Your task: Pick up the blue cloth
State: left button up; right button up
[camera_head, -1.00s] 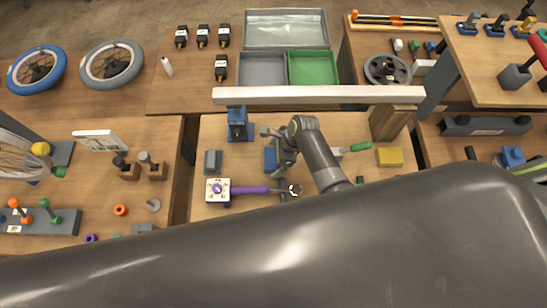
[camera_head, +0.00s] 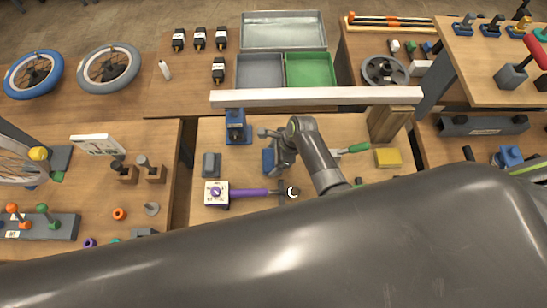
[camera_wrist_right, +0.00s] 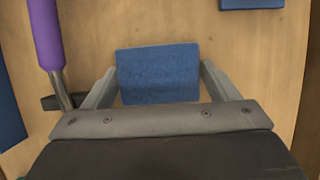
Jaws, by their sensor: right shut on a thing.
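The blue cloth (camera_wrist_right: 158,73) is a small flat blue rectangle in the right wrist view. It lies between the two grey fingers of my right gripper (camera_wrist_right: 158,84), which are shut on its left and right sides. In the head view the blue cloth (camera_head: 268,160) shows partly beside my right gripper (camera_head: 272,147), over the middle table; the hand hides some of it. I cannot tell whether it is clear of the wood. My left gripper is not in view.
A purple-handled tool (camera_head: 248,192) lies close by, its shaft near the left finger in the wrist view. A grey block (camera_head: 211,164), a blue fixture (camera_head: 236,127) and a yellow block (camera_head: 388,158) stand around. A pale beam (camera_head: 315,96) spans the table's back.

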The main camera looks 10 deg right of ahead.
notch_tip(320, 180, up, 9)
jog(key=shift+r+b, duration=0.2)
jog(key=shift+b, duration=0.1)
dwell(0.4)
jog(key=o, duration=0.3)
jog(key=shift+c, duration=1.1)
jog(key=shift+s, duration=0.1)
